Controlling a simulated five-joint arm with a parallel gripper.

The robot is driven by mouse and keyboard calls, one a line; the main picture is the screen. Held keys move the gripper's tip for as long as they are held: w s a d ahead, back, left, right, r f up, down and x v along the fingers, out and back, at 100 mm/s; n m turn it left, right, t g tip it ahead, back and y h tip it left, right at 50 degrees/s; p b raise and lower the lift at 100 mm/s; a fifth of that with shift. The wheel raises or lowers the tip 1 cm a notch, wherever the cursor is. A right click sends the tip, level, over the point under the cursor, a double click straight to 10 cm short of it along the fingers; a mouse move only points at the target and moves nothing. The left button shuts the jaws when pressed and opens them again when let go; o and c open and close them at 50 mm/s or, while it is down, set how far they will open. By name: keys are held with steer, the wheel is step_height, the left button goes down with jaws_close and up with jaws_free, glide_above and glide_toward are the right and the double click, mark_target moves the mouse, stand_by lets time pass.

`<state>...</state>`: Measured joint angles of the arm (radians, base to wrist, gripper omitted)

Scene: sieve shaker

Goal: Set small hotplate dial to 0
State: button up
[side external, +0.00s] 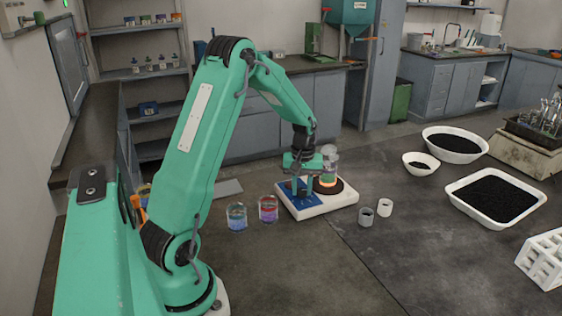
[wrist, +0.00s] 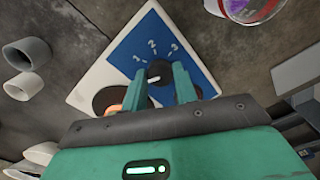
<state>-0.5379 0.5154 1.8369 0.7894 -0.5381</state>
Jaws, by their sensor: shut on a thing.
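The small hotplate (side external: 338,203) is a white slab with a blue control panel and a dark round heating plate. In the wrist view, the blue panel (wrist: 196,45) carries white numerals, of which 1, 2 and 3 show. The black dial (wrist: 158,71) has a short white mark; I cannot tell its exact setting. My gripper (wrist: 163,75) is shut on the dial, one finger on each side. In the side view, my gripper (side external: 301,190) points down onto the blue panel and hides the dial.
A glass vessel (side external: 329,157) stands on the heating plate, right beside my gripper. A blue beaker (side external: 237,218) and a purple-red beaker (side external: 268,209) stand left of the hotplate. Two small cups (side external: 366,217) stand to its right. Trays of black grains (side external: 493,198) lie farther right.

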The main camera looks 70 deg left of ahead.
mark_target(302, 190)
steer(key=shift+n, duration=0.5)
steer(key=o, duration=1)
steer(key=shift+c, duration=0.2)
steer(key=shift+r, duration=0.15)
steer(key=shift+r, duration=3.8)
